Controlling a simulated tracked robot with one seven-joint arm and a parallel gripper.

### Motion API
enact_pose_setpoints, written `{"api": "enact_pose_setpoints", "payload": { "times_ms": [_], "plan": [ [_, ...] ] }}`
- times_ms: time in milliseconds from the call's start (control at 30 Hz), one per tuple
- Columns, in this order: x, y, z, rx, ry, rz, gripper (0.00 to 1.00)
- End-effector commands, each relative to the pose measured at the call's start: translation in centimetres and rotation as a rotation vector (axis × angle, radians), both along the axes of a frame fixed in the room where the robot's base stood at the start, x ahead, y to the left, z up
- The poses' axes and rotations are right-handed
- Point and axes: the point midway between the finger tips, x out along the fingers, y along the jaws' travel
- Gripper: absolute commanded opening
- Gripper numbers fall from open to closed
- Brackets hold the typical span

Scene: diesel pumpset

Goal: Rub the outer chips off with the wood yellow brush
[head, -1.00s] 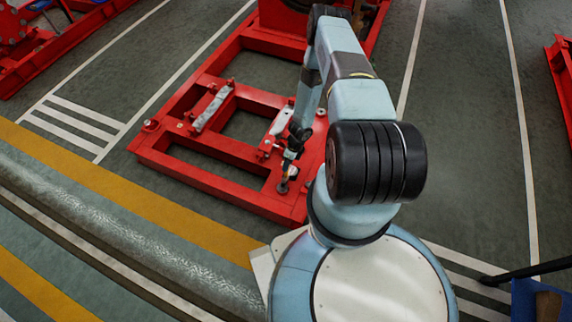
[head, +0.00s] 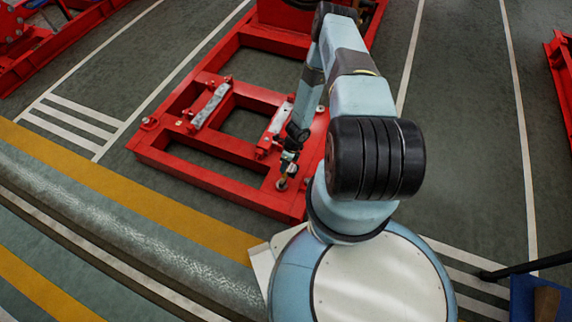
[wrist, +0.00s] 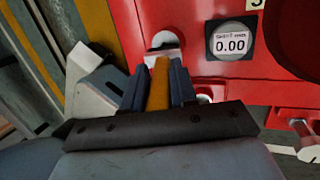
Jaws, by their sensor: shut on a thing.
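My gripper (wrist: 155,88) is shut on the wood yellow brush (wrist: 159,86), whose yellow handle stands between the two dark fingers in the wrist view. The brush's far end meets a pale rounded spot (wrist: 164,40) on the red frame; whether it touches cannot be told. In the head view my gripper (head: 287,164) hangs low over the near right part of the red frame (head: 215,172), with a small round grey spot (head: 281,185) just under it. The outer chips cannot be made out one by one.
A black gauge panel reading 0.00 (wrist: 231,42) lies right of the brush in the wrist view. Pale bars (head: 210,107) are fixed on the frame. A large grey pipe-like strip (head: 120,225) runs along the lower left. Green floor is open left of the frame.

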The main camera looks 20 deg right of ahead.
Motion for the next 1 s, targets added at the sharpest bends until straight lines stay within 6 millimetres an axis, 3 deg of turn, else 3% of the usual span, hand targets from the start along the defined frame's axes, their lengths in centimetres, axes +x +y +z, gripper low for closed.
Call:
{"api": "enact_pose_setpoints", "payload": {
  "times_ms": [367, 1000],
  "plan": [
    [-0.7, 0.7, 0.0, -0.001, 0.001, 0.0, 0.0],
    [0.6, -0.6, 0.0, -0.002, -0.001, 0.001, 0.0]
  ]
}}
